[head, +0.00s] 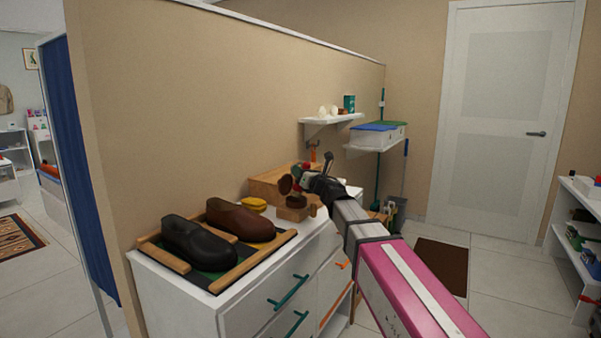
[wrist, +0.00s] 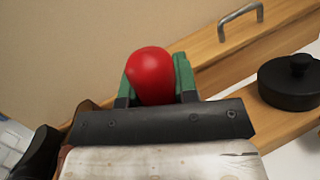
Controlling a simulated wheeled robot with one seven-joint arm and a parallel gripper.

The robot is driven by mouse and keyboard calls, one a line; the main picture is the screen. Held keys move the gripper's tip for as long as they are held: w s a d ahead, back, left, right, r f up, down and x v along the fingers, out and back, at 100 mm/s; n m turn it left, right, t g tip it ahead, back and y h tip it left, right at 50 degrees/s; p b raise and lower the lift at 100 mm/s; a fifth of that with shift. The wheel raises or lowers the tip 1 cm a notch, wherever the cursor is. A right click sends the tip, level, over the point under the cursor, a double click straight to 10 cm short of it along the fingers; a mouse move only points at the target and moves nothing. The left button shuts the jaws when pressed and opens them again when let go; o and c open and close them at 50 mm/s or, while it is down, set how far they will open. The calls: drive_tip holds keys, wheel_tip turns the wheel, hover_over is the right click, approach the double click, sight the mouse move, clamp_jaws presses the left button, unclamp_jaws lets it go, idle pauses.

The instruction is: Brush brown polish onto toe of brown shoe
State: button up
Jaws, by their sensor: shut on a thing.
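My gripper (wrist: 157,88) is shut on a red rounded handle (wrist: 150,72), which sits between its green fingers in the wrist view. In the head view, my gripper (head: 301,180) is above the back right part of the white cabinet. A round brown brush head (head: 287,185) shows beside its fingers, apparently the end of the held brush. The brown shoe (head: 240,221) stands on the cabinet, left of and below my gripper, beside the black shoe (head: 198,243). The brush is apart from the brown shoe. I cannot tell whether polish is on the bristles.
The shoes stand on a dark mat between wooden rails (head: 254,262). A yellow item (head: 257,204) and a brown block (head: 292,212) lie near the brown shoe. A wooden box (head: 268,184) stands against the wall. A black lidded pot (wrist: 292,84) shows at right in the wrist view.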

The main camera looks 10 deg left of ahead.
drive_tip(key=shift+f, duration=0.45)
idle(1.1)
drive_tip(key=shift+r, duration=0.15)
drive_tip(key=shift+r, duration=3.4)
